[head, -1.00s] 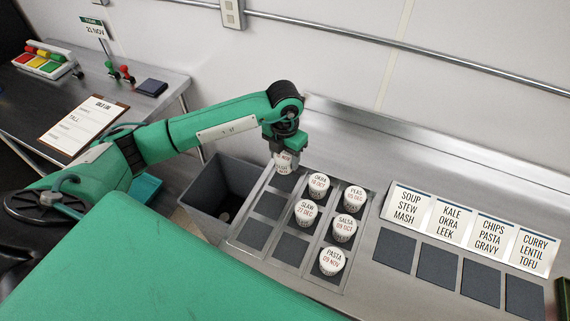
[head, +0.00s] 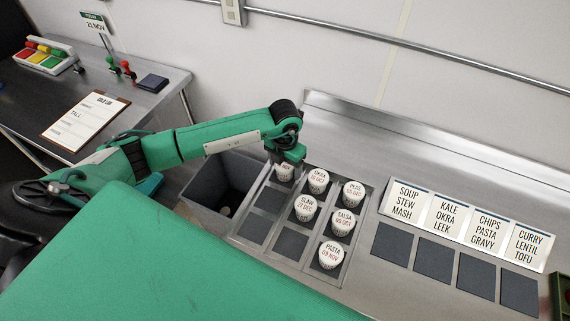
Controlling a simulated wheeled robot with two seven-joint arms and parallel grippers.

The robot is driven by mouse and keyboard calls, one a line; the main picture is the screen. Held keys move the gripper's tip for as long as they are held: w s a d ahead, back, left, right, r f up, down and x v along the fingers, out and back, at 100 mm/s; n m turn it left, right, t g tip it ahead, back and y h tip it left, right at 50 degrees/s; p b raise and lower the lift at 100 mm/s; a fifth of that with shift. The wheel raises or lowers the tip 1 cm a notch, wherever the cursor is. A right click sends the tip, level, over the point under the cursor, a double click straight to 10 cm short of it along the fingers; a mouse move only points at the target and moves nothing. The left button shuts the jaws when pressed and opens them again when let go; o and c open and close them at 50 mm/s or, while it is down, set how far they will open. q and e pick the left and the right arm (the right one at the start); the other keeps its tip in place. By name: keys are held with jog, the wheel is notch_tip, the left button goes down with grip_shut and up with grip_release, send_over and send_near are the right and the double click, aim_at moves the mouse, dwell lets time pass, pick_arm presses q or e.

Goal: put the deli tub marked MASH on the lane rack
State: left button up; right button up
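The lane rack (head: 254,229) is a steel frame with dark square cells on the counter. My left gripper (head: 285,163) points down at its back left cell, right over a white tub (head: 284,173) that sits there. The fingers hide part of this tub and its name cannot be read, so I cannot tell if it is MASH. Whether the fingers are shut on it is unclear. Other tubs in the rack read OKRA (head: 318,181), PEAS (head: 353,193), SLAW (head: 305,208), SALSA (head: 342,223) and PASTA (head: 331,255). My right gripper is out of view.
A card reading SOUP, STEW, MASH (head: 404,201) stands behind a dark pad (head: 396,246), with similar cards and empty pads to its right. A grey bin (head: 206,218) stands left of the rack. A clipboard (head: 86,122) and a 21 NOV sign (head: 95,24) are on the left table.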

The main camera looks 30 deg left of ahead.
aim_at(285, 164)
pick_arm(q)
jog(key=shift+r, duration=0.15)
notch_tip(285, 164, up, 12)
jog(key=b, duration=0.4)
dwell(0.6)
